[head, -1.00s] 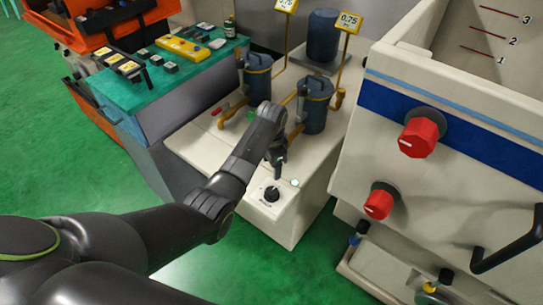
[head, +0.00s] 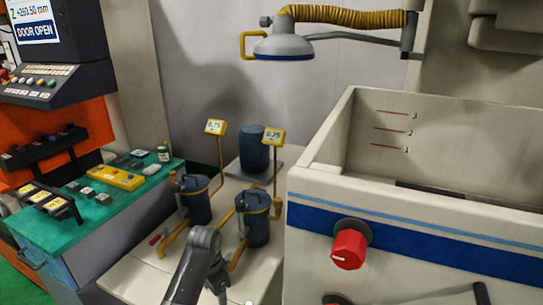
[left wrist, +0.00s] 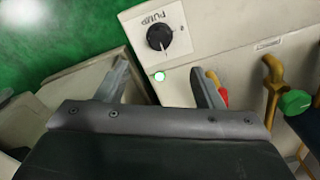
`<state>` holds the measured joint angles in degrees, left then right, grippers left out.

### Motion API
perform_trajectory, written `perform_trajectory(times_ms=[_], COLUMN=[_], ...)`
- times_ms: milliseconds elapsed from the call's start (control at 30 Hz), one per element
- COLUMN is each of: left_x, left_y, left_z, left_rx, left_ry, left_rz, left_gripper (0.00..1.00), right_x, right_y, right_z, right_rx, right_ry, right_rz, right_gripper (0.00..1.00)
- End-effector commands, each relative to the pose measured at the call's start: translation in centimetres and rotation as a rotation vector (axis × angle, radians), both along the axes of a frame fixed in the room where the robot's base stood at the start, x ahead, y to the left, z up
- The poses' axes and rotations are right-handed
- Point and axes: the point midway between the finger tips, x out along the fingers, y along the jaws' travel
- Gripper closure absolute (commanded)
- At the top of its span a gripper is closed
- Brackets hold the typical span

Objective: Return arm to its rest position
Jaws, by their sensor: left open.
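My left arm (head: 196,262) rises from the bottom edge of the head view, in front of the two blue filter canisters. Its gripper is only partly visible there, low beside the arm. In the left wrist view my left gripper (left wrist: 162,80) is open, with nothing between its two fingers. The fingers appear apart from the knob. My right gripper is not in view.
Blue canisters (head: 254,222) with yellow pipes and gauges stand close to the arm. The cream tank (head: 400,215) with a red knob (head: 349,246) is at right. A teal-topped bench (head: 85,215) is at left. A lamp (head: 284,45) hangs above.

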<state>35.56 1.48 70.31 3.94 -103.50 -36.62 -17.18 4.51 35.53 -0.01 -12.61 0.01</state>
Motion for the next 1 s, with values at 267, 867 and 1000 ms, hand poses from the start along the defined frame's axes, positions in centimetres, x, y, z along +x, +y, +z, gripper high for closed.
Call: perform_trajectory(times_ms=[267,867,1000], left_x=[-8.6,-29.2,-31.7], left_y=[4.5,11.1,11.6], left_z=[-4.9,-3.0,-1.6], left_rx=[-0.007,0.009,0.011], left_ry=[-0.079,-0.28,-0.308], left_rz=[0.241,0.699,0.751], left_gripper=[0.39,0.39,0.39], right_x=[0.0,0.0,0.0], right_y=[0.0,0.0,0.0], right_z=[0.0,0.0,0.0], right_rx=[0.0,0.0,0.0], right_ry=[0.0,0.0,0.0], right_rz=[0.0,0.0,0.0], right_gripper=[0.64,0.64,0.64])
